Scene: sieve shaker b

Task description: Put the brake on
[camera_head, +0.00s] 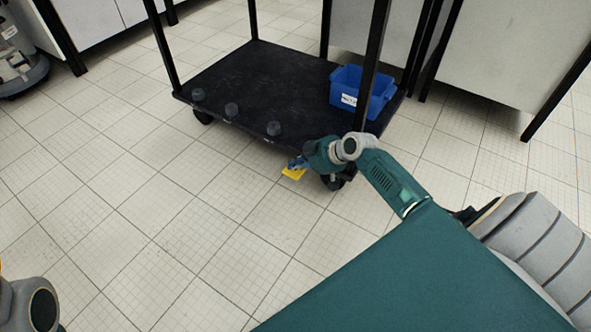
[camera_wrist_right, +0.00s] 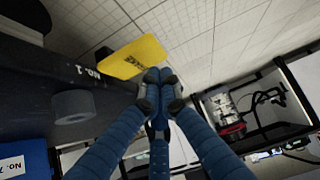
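The yellow brake pedal (camera_head: 293,173) sticks out low at the front edge of the black cart (camera_head: 262,72), near its right front wheel (camera_head: 333,182). It also shows in the right wrist view (camera_wrist_right: 135,57) as a flat yellow plate with dark lettering. My right gripper (camera_head: 296,162) reaches down beside the cart's front corner, at the pedal. In the right wrist view its blue fingers (camera_wrist_right: 158,82) are drawn together with nothing seen between them. The fingertips are right at the pedal's edge; I cannot tell whether they touch. My left gripper is out of view.
A blue labelled bin (camera_head: 362,92) stands at the cart's right end. Several dark round pieces, such as this one (camera_head: 231,109), line its front edge. Cart posts rise near my right arm. White cabinets stand behind. The tiled floor (camera_head: 150,240) in front is clear.

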